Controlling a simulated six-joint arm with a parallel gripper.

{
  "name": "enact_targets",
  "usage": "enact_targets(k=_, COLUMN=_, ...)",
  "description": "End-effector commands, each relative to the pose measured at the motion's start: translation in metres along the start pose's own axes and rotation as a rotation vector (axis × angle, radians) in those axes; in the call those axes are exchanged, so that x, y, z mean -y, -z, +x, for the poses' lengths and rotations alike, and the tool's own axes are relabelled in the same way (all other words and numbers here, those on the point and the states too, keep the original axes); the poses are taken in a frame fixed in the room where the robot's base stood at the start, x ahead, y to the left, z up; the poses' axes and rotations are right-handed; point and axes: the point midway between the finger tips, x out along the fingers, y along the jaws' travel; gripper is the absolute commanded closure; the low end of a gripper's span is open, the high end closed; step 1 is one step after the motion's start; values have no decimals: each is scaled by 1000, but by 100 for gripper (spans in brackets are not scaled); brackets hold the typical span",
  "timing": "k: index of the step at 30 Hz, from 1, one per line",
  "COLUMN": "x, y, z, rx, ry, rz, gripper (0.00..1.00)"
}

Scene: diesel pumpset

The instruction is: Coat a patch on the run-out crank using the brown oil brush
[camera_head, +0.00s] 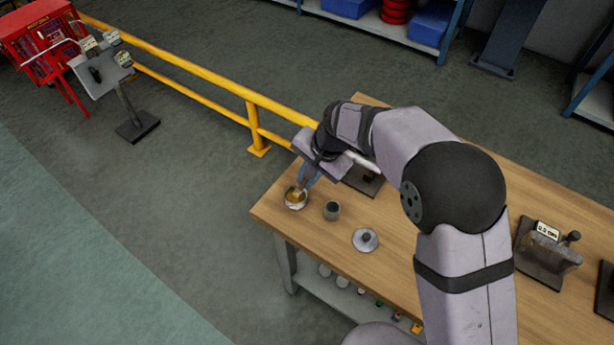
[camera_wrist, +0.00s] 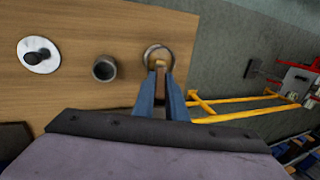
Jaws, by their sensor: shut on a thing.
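My gripper (camera_head: 306,178) is at the left end of the wooden bench, pointing down over a small round metal bowl (camera_head: 296,205). Its blue fingers are shut on a narrow brown brush (camera_wrist: 160,76), seen between them in the wrist view. The brush's lower end is at or inside the bowl (camera_wrist: 146,50); I cannot tell whether it touches the bottom. The bowl shows a yellowish-brown inside. A dark metal fixture (camera_head: 548,262) with a small label and a round stub stands at the right of the bench. I cannot tell whether it is the run-out crank.
A dark grey cup (camera_head: 332,211) stands just right of the bowl. A pale round lid with a dark knob (camera_head: 366,240) lies further right. A dark base (camera_head: 363,180) sits behind my gripper, partly hidden. A yellow rail (camera_head: 252,125) runs beyond the bench (camera_head: 400,285).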

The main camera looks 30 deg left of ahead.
Motion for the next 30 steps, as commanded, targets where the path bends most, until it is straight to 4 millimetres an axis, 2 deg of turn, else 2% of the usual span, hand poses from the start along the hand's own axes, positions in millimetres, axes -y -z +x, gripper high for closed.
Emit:
enact_targets(k=19, x=-1, y=-1, z=0, rx=3, ry=-4, rz=0, gripper=100)
enact_targets(k=30, x=6, y=-1, z=-23, rx=1, ry=-2, rz=-1, gripper=100)
